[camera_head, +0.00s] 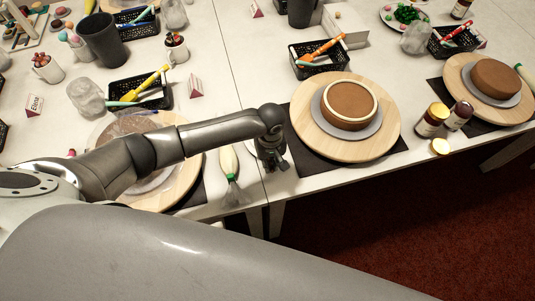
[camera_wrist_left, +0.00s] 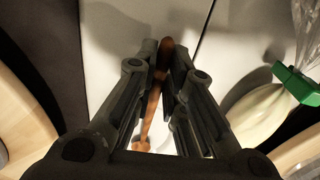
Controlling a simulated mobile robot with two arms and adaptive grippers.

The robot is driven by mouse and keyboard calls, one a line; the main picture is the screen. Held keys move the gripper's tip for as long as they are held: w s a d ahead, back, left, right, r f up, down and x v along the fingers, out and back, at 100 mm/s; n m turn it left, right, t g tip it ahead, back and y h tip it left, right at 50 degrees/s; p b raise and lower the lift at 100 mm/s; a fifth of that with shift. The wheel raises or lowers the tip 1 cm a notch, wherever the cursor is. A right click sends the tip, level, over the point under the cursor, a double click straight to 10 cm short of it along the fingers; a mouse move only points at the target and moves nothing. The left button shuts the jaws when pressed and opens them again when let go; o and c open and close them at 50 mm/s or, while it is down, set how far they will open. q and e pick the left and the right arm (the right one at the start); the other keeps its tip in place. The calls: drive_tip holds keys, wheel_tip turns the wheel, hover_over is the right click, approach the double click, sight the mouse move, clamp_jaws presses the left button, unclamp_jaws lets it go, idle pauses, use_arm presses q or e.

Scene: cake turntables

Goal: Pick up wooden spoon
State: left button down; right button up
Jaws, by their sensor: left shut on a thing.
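My left gripper (camera_head: 277,163) is at the front edge of the table, between two wooden turntables. In the left wrist view, its two dark fingers (camera_wrist_left: 166,68) are closed around the wooden spoon (camera_wrist_left: 153,98), a thin brown stick running lengthwise between them. One end of the spoon shows past the fingertips, and the other reaches back toward the palm. White table surface shows beyond it. I cannot make out the spoon in the head view, where the gripper and wrist hide it. My right gripper is not in view.
A piping bag with a green band (camera_head: 229,164) lies just left of the gripper; the band also shows in the wrist view (camera_wrist_left: 297,84). A turntable (camera_head: 384,132) with a brown cake (camera_head: 348,104) stands right. My left arm covers much of the left turntable (camera_head: 186,184).

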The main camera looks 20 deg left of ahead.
use_arm(q)
drive_tip(key=shift+r, duration=0.15)
drive_tip(key=shift+r, duration=0.25)
wheel_tip(320, 180, up, 2)
drive_tip(key=shift+w+r, duration=0.1)
drive_tip(key=shift+r, duration=0.1)
drive_tip(key=s+d+r+b, duration=0.1)
drive_tip(key=d+r+b, duration=0.2)
drive_tip(key=d+r, duration=0.6)
drive_tip(key=d, duration=0.5)
drive_tip(key=shift+s+r, duration=0.35)
drive_tip(key=shift+r, duration=0.05)
drive_tip(key=shift+a, duration=0.15)
